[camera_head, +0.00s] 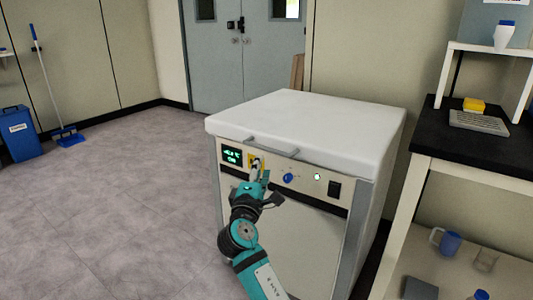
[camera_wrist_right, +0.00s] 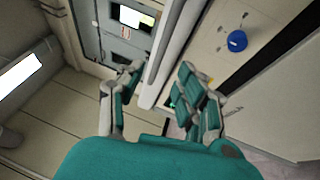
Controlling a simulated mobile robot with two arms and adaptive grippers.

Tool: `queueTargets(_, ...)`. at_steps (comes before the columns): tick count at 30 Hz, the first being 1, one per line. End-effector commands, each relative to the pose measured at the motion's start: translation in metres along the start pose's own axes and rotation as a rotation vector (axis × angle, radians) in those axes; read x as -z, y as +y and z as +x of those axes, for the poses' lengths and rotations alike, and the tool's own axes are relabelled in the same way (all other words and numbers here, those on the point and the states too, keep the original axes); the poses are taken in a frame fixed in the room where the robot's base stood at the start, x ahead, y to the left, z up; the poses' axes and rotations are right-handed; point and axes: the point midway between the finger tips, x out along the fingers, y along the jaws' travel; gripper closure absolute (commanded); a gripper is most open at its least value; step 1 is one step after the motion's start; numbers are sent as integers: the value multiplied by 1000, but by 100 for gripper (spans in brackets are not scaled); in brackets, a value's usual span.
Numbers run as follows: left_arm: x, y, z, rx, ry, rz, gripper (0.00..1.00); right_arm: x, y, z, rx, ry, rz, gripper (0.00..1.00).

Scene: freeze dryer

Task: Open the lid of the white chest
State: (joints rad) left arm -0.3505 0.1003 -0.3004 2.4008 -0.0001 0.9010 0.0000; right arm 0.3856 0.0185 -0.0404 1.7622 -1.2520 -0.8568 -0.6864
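The white chest's lid (camera_head: 310,120) is down, with a grey bar handle (camera_head: 272,146) along its front edge. My right gripper (camera_head: 258,168) is at the chest's front panel, just below the left part of the handle. In the right wrist view my right gripper (camera_wrist_right: 160,85) has its two fingers apart. A long pale bar or lid edge (camera_wrist_right: 168,55) runs through the gap between them. I cannot tell whether either finger touches it. The gripper and arm hide part of the front panel. My left gripper is not in view.
The front panel carries a blue knob (camera_head: 288,178), which also shows in the right wrist view (camera_wrist_right: 237,41), and a black switch (camera_head: 334,189). A black-topped bench (camera_head: 455,145) stands close on the right.

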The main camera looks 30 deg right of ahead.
Motion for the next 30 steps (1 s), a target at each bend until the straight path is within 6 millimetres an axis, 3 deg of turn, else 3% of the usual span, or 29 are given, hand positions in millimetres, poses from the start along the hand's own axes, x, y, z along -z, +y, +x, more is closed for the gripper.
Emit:
queueTargets(6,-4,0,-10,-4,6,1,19,0,-2,49,-1,-2,-1,64)
queueTargets(13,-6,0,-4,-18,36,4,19,0,-2,83,0,0,0,64)
queueTargets(26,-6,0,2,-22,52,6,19,0,0,95,1,1,0,64)
queueTargets(30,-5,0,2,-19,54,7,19,0,-1,95,1,1,0,79)
